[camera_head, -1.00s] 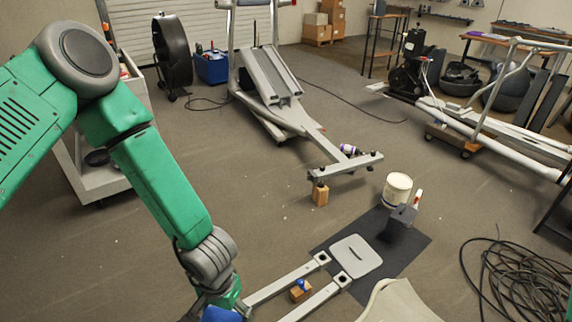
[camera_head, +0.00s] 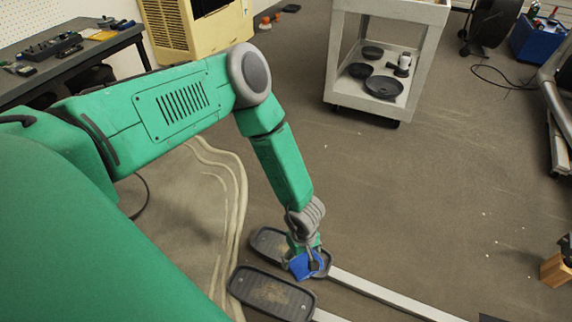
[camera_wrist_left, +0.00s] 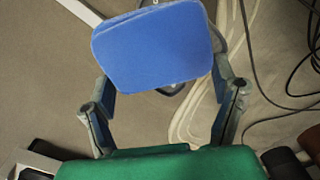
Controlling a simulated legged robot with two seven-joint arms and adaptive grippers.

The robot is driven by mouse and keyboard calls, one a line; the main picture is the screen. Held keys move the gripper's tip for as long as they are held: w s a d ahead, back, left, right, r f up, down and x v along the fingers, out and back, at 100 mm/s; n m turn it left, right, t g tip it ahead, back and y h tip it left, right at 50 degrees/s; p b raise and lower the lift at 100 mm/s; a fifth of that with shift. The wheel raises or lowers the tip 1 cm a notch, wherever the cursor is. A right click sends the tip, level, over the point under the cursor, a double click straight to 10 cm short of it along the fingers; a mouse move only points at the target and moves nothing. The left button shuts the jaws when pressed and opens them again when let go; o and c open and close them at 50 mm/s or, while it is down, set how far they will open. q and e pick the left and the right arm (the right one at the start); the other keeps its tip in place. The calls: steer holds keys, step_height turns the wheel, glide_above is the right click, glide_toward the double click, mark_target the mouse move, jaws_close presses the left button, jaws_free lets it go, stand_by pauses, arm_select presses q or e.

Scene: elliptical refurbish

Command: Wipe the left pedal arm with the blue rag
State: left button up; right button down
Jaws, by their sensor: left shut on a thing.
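My left gripper (camera_head: 307,262) is shut on the blue rag (camera_head: 300,267), low over the inner end of the far pedal (camera_head: 266,241), where its pale pedal arm (camera_head: 385,294) begins. The rag also shows in the left wrist view (camera_wrist_left: 150,45), as a flat blue pad between the fingers of my left gripper (camera_wrist_left: 162,75). Whether the rag touches the pedal or arm is unclear. A second dark pedal (camera_head: 272,294) lies nearer, and its arm (camera_head: 326,316) runs off the bottom edge. My right gripper is not in view.
A pale cart (camera_head: 386,12) with black round parts on its shelf (camera_head: 404,98) stands at the back. A dark workbench (camera_head: 70,40) is at the back left. Pale hoses or cables (camera_head: 238,190) lie left of the pedals. Floor between the cart and pedals is clear.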

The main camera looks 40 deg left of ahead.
arm_select(q)
steer(key=s+a+f+n+b, duration=0.1)
steer(key=f+n+b, duration=0.2)
steer(key=f, duration=0.7)
steer(key=s+a+f+n+b, duration=0.1)
steer(key=f+n+b, duration=0.3)
steer(key=f+n, duration=0.3)
steer(key=s+a+f+n+b, duration=0.1)
steer(key=f+n+b, duration=0.3)
steer(key=f, duration=0.9)
steer(key=shift+s+f+n, duration=0.4)
steer(key=shift+n, duration=0.7)
steer(key=b, duration=0.4)
glide_above(286, 302)
step_height(286, 302, down, 4)
steer(key=shift+f, duration=0.2)
steer(key=shift+f+b, duration=0.5)
steer(key=shift+f, duration=0.2)
steer(key=c, duration=0.3)
steer(key=shift+f, duration=0.1)
